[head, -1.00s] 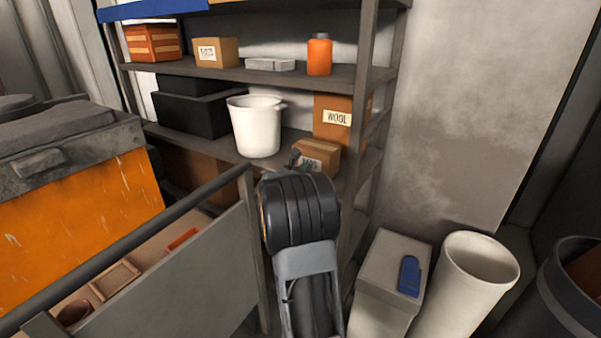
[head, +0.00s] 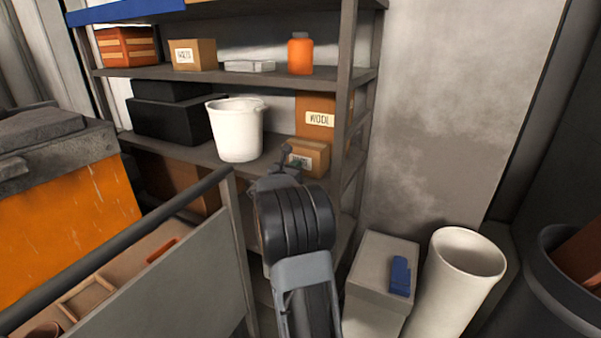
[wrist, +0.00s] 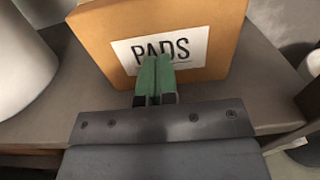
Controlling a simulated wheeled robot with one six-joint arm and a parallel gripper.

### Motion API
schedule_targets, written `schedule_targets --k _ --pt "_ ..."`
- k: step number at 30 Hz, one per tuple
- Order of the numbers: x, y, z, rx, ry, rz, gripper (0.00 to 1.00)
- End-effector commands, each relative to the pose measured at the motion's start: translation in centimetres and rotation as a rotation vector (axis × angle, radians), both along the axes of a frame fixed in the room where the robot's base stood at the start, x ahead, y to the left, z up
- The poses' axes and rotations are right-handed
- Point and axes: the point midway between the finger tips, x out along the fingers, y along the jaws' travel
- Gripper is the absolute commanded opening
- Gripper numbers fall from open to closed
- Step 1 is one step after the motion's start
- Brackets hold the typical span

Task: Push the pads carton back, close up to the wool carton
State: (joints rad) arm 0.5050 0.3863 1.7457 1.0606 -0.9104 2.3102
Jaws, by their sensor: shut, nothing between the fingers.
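The pads carton (head: 312,154) is a small brown box with a white label on the middle shelf. Its front face, reading PADS (wrist: 215,55), fills the upper middle of the wrist view. The wool carton (head: 315,102) is taller and stands behind it, its lower part hidden; whether a gap is left between them I cannot tell. My gripper (head: 284,158) is shut and empty at the pads carton's front. In the wrist view its green fingertips (wrist: 155,72) lie together over the lower label; they look very near or touching the face.
A white bucket (head: 237,132) stands left of the pads carton on the same shelf. A grey shelf post (head: 345,110) rises close to its right. An orange bottle (head: 300,55) and other boxes are on the shelf above. A grey panel with a rail (head: 180,275) stands at lower left.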

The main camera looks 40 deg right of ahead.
Motion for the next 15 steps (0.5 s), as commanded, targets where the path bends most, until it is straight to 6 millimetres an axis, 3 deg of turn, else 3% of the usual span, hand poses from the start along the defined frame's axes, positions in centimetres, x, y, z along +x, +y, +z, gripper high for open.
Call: schedule_targets --k 8,15 --pt "-0.2 0.1 -0.1 -0.001 -0.001 -0.004 0.0" --pt "-1.0 3.5 -0.6 -0.002 -0.005 -0.002 0.0"
